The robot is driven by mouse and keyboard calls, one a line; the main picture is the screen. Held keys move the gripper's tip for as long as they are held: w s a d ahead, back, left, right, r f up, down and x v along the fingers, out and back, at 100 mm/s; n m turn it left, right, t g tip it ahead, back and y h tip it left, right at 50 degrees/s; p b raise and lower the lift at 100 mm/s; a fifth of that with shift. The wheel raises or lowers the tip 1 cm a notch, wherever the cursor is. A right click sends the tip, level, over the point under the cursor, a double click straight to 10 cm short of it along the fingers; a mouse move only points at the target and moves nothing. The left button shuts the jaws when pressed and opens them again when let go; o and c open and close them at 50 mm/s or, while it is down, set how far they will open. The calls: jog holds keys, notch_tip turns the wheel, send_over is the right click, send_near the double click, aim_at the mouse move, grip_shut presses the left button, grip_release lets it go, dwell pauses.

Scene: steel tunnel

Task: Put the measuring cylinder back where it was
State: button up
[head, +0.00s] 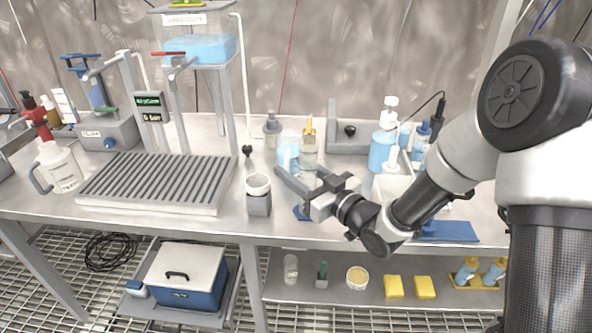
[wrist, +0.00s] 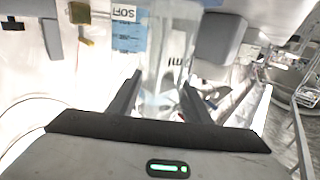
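My gripper (head: 308,178) is low over the front of the bench, its two fingers apart and pointing toward the back. In the wrist view the fingers (wrist: 162,88) stand on either side of a clear vessel (wrist: 165,50) with dark printed marks that look like "ml". I cannot tell for sure whether this is the measuring cylinder, or whether the fingers touch it. In the head view a clear bottle-like vessel (head: 308,152) with a gold top stands just beyond the fingers. A pale blue labelled container (head: 287,156) is beside it on the left.
A ribbed drain rack (head: 158,182) and a small grey holder with a white cup (head: 258,196) are left of my gripper. Blue wash bottles (head: 382,148) stand to the right. A grey stand (head: 346,142) is behind. A lower shelf (head: 330,292) holds yellow sponges and small containers.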

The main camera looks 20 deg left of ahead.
jog(key=shift+o, duration=0.4)
jog(key=shift+r, duration=0.1)
jog(key=p, duration=0.2)
send_near(314, 182)
jog(key=x, duration=0.4)
jog(key=shift+a, duration=0.1)
